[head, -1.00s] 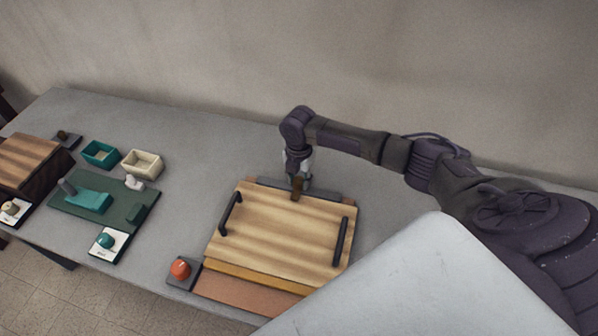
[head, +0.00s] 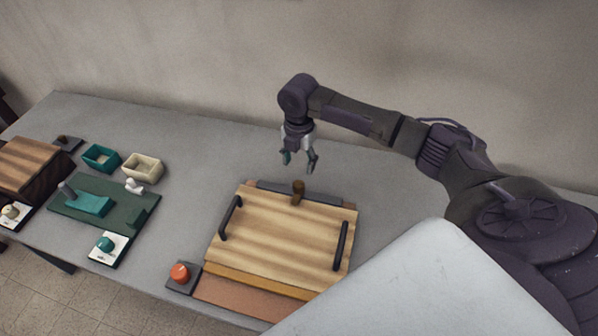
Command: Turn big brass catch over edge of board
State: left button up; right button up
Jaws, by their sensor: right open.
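The brass catch (head: 298,192) is a small brown-gold piece at the middle of the board's far edge. It reaches over the edge of the wooden board (head: 275,235), which has two black handles. A dark bar (head: 327,198) lies along the far edge behind the board. My right gripper (head: 299,167) hangs above and behind the catch, fingers pointing down, open and empty, apart from the catch. My left gripper is not in view.
An orange-red button (head: 180,273) sits on a dark block at the board's near left corner. A green board with a teal fixture (head: 88,203), a teal tray (head: 101,157) and a cream tray (head: 142,167) stand to the left. The table behind the trays is clear.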

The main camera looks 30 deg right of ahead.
jog(key=shift+r, duration=1.2)
